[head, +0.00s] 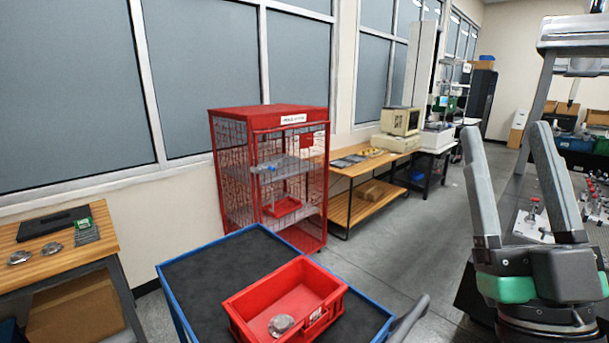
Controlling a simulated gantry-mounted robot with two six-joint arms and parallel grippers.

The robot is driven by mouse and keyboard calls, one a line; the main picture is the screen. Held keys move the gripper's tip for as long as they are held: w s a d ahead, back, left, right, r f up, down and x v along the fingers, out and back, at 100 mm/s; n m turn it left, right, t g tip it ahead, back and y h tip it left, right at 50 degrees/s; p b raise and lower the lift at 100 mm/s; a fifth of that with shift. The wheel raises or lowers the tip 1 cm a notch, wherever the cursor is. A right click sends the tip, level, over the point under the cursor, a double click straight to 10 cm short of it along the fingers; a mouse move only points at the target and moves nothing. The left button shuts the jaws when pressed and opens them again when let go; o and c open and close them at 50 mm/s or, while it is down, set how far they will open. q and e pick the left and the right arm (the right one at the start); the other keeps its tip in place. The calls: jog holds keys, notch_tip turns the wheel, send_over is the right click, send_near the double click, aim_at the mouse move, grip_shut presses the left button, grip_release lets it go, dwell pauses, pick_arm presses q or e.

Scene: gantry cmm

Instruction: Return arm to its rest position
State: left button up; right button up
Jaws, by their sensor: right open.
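My right gripper (510,180) shows large at the right side of the head view. Its two long grey fingers point up and stand apart, with nothing between them. It is to the right of the blue-edged cart and clear of it in the picture. My left gripper is not in view.
A cart (205,275) with a dark top holds a red bin (245,311) with a round metal part (281,324) inside. A red mesh cage (262,122) stands behind. Wooden benches (70,250) stand left and along the wall. Open floor (405,225) lies between cage and gripper.

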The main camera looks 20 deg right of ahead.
jog(key=s+a+r+n+y+p, duration=0.1)
jog(key=a+r+n+y+p, duration=0.15)
jog(key=a+y, duration=0.85)
pick_arm(q)
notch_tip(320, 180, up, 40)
jog(key=p, duration=3.6)
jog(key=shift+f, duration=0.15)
pick_arm(e)
notch_tip(320, 180, up, 37)
jog(key=d, duration=0.1)
jog(key=shift+w+r, duration=0.15)
jog(key=shift+r, duration=0.05)
jog(key=shift+m, duration=0.25)
